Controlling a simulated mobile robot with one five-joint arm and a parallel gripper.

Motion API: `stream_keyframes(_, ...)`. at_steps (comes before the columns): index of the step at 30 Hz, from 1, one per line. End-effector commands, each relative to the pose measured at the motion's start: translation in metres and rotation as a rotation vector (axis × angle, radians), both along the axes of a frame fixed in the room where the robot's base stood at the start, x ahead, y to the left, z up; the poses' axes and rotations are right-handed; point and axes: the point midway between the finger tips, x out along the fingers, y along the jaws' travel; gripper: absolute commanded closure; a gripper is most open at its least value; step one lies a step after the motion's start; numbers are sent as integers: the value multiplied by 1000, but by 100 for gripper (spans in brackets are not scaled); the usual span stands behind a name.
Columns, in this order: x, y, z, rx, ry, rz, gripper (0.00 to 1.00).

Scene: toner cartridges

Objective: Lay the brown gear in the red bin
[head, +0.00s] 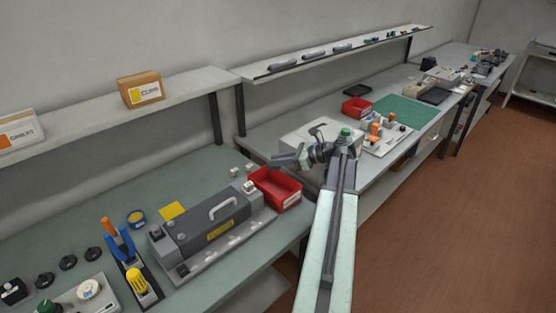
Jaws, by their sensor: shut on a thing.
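The near red bin (274,189) is an open box on the green-grey bench, just right of the dark grey machine. A small pale item is at its left edge. A second, smaller red bin (356,108) stands on the farther bench. My gripper (277,161) points left, above and beyond the near red bin in the picture. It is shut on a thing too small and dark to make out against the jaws. I cannot pick out a brown gear for certain anywhere in view.
The dark grey machine (208,232) with a handle sits left of the near bin. Small pale blocks (236,171) lie behind it. A white box (300,139) stands behind my gripper. A shelf (335,55) runs above the far bench. A green mat (408,110) lies there.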

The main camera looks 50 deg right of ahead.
Motion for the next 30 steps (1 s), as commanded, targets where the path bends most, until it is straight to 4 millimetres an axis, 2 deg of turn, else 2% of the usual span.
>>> stream_keyframes(1,0,0,-11,0,0,0,100)
stream_keyframes(12,-1,0,-58,0,0,-1,100)
stream_keyframes(23,-1,-1,-60,0,0,-2,100)
stream_keyframes(24,-1,-1,-60,0,0,-2,76)
stream_keyframes(26,-1,-1,-60,0,0,-2,59)
stream_keyframes(30,-1,-1,-60,0,0,-2,58)
